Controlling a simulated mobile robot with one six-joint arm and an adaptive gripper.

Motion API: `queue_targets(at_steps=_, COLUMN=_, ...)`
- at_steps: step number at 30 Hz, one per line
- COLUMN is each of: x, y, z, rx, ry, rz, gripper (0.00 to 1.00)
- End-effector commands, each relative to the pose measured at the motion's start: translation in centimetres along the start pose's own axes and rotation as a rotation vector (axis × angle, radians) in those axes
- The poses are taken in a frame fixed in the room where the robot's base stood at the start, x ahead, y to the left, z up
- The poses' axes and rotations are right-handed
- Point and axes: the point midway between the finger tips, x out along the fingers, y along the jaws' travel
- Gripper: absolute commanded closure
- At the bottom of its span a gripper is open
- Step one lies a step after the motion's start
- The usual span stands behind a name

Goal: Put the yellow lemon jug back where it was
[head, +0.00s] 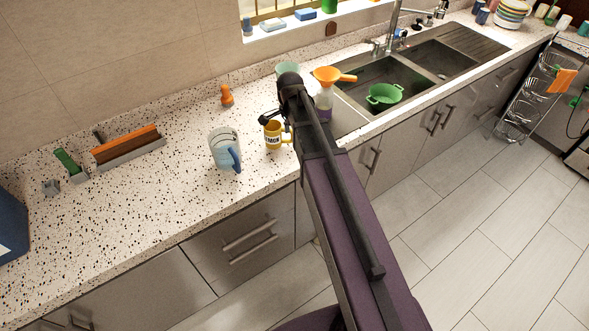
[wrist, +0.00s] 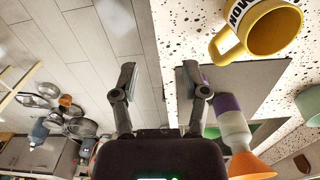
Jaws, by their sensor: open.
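The yellow lemon jug (head: 273,137) stands upright on the speckled counter (head: 185,195), with dark lettering on its side and its handle to the right. It also shows in the wrist view (wrist: 275,32) at the upper right, with its open mouth and handle visible. My gripper (head: 274,117) is just behind and above the jug in the head view, partly hidden by my own arm. In the wrist view my gripper (wrist: 157,78) has its two fingers spread apart with nothing between them. The jug is outside the fingers, to their right.
A bottle with purple contents (head: 325,105) and an orange funnel (head: 330,74) is by the sink (head: 365,100). An orange item (head: 227,96) stands behind.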

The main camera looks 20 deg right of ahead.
Motion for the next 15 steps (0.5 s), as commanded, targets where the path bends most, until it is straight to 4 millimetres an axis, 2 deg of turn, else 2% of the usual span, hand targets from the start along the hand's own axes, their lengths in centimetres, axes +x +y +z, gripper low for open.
queue_targets(at_steps=1, x=0.0, y=1.4, z=0.6, rx=-0.073, ry=0.0, rz=-0.001, gripper=0.42)
queue_targets(at_steps=15, x=0.1, y=9.3, z=4.6, rx=-0.826, ry=0.003, rz=-0.007, gripper=0.42)
